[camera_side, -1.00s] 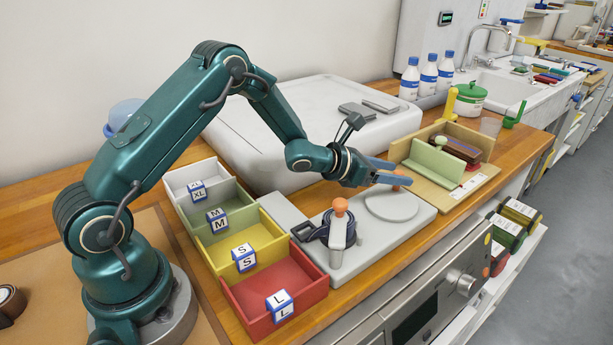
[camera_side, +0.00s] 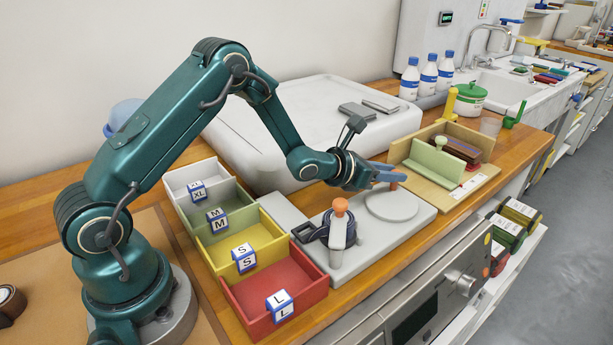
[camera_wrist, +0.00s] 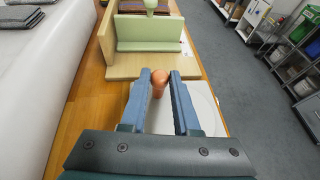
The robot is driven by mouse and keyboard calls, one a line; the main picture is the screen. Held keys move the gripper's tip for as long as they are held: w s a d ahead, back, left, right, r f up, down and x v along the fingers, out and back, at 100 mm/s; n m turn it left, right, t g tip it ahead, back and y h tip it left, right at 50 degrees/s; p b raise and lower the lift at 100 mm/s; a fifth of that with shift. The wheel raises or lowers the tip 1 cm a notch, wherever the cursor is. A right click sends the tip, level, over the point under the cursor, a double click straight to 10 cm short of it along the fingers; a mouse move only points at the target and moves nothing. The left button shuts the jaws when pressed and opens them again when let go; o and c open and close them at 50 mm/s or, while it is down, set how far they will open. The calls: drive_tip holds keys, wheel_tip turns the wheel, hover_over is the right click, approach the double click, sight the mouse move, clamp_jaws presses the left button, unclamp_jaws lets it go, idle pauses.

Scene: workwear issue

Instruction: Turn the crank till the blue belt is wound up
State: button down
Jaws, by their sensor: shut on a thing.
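The crank is a pale grey disc (camera_side: 392,207) with an orange knob (camera_side: 394,186) standing near its far edge. My gripper (camera_side: 388,176) is shut on this knob. In the wrist view the orange knob (camera_wrist: 159,80) sits between the two blue fingers of my gripper (camera_wrist: 160,86). The belt's dark buckle end (camera_side: 304,230) lies at the left. How much of the belt is wound is hard to tell.
A wooden holder with a green divider (camera_side: 432,160) stands just beyond the disc. A large white appliance (camera_side: 290,130) is behind. The counter's front edge is close.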

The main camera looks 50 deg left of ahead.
drive_tip(key=c, duration=0.7)
unclamp_jaws()
drive_tip(key=shift+o, duration=0.2)
drive_tip(key=shift+s, duration=0.1)
drive_tip(key=shift+v, duration=2.5)
